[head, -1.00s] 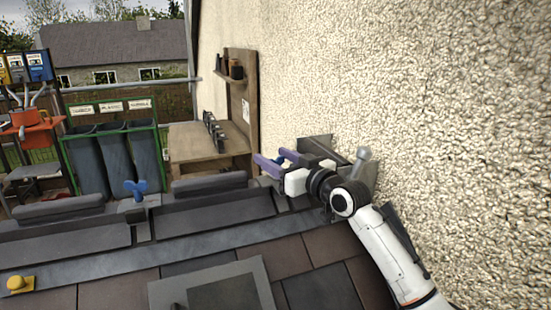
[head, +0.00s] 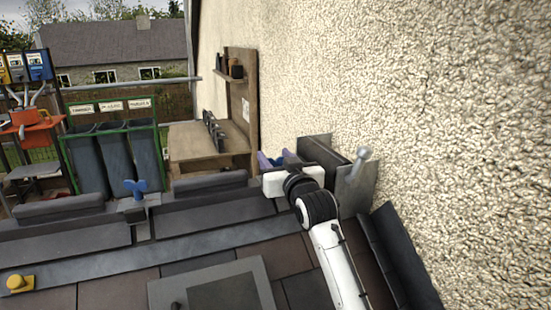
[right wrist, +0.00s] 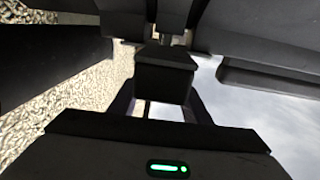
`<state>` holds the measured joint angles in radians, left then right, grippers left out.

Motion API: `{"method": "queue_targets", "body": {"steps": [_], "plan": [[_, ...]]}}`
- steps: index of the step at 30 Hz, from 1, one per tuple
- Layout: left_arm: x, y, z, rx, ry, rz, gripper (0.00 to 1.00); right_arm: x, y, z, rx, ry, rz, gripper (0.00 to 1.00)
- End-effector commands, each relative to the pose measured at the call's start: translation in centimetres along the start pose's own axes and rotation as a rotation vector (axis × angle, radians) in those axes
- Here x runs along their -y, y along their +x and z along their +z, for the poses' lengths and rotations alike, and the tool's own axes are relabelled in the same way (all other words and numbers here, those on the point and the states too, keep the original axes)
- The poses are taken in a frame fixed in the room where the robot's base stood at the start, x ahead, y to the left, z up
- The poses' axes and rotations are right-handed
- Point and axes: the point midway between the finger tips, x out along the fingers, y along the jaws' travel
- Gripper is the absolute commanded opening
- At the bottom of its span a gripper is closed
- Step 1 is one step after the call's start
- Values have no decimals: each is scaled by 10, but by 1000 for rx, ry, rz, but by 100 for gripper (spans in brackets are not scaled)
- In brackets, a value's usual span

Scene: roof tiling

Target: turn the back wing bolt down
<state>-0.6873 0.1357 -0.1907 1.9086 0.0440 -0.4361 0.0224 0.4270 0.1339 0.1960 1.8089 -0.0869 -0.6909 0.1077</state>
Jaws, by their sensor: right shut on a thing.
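A blue wing bolt (head: 278,161) shows in small part between the purple fingers of my right gripper (head: 276,159), by the wall end of the ridge. The gripper is shut on it, and my white hand hides its lower part. A second blue wing bolt (head: 136,188) stands upright on the ridge to the left, with nothing touching it. In the right wrist view the fingers (right wrist: 160,104) reach forward on both sides of a dark block (right wrist: 165,78); no blue shows there. My left gripper is not in view.
Dark ridge caps (head: 210,184) run across the roof to the rough wall (head: 430,130). A grey metal piece (head: 358,185) stands close beside my right wrist. A yellow knob (head: 17,283) sits at the lower left. A grey framed panel (head: 222,290) lies on the tiles.

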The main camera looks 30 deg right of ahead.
Motion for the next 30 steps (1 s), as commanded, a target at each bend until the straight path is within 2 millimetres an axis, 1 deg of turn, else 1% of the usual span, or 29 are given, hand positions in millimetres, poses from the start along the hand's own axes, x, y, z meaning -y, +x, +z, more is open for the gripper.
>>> {"method": "queue_targets", "body": {"steps": [1,6,15,21,30], "plan": [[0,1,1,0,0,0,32,3,0,-1,-4,12,33,21],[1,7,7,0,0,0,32,3,0,0,-5,10,150,21],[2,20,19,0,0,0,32,2,0,-3,-12,5,290,21],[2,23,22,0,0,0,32,1,0,-6,-16,0,335,21],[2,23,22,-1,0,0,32,0,0,-9,-20,-2,348,21]]}}
